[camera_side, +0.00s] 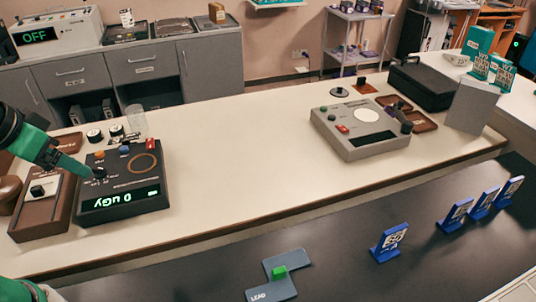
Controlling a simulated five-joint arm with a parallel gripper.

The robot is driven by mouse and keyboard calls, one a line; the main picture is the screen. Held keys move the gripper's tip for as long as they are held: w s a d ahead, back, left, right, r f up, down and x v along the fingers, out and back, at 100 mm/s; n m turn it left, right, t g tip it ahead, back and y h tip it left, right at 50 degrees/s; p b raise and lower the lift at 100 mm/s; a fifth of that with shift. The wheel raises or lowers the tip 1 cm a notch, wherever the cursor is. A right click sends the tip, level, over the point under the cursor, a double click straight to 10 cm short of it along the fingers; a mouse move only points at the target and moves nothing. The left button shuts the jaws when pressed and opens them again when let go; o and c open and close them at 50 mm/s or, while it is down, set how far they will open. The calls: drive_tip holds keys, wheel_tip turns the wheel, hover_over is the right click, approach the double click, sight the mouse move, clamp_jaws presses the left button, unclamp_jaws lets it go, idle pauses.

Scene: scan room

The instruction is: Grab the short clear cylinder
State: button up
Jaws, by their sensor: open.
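A clear cylinder (137,118) stands upright on the pale bench at the left, behind the dark meter box (123,204). It is faint against the bench. My gripper (92,175) reaches in from the left edge, low over the left part of the meter box. It is open, and nothing shows between its jaws. The cylinder is behind and to the right of the gripper, apart from it. The fingertips are small and hard to make out against the box.
Small black-and-white round pieces (95,136) stand left of the cylinder. A brown tray box (42,208) sits left of the meter. A grey instrument (360,128) stands at the right. The bench middle is clear. Blue stands (389,243) and a lead piece (271,286) are on the black front surface.

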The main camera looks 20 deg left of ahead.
drive_tip(key=w+a+r+g, duration=0.1)
drive_tip(key=w+a+r, duration=0.15)
drive_tip(key=w, duration=0.35)
drive_tip(key=w+a+r, duration=0.1)
drive_tip(key=w+r, duration=0.2)
drive_tip(key=w, duration=0.4)
drive_tip(key=n+g, duration=0.2)
drive_tip(key=g, duration=0.1)
hover_over(133, 108)
drive_tip(key=s+d, duration=0.4)
drive_tip(key=d, duration=0.5)
wheel_tip(133, 108, down, 7)
drive_tip(key=shift+g, duration=0.7)
drive_tip(key=w+a+f, duration=0.1)
drive_tip(key=a+f, duration=0.1)
drive_tip(key=f, duration=0.2)
drive_tip(key=w+a+f, duration=0.1)
drive_tip(key=a+f, duration=0.2)
drive_tip(key=w+a+f, duration=0.2)
drive_tip(key=a+f, duration=0.1)
drive_tip(key=f, duration=0.1)
drive_tip(key=shift+a+f, duration=0.1)
drive_tip(key=shift+f, duration=0.25)
drive_tip(key=shift+a+f, duration=0.35)
drive_tip(key=shift+f, duration=4.05)
drive_tip(key=c, duration=1.3)
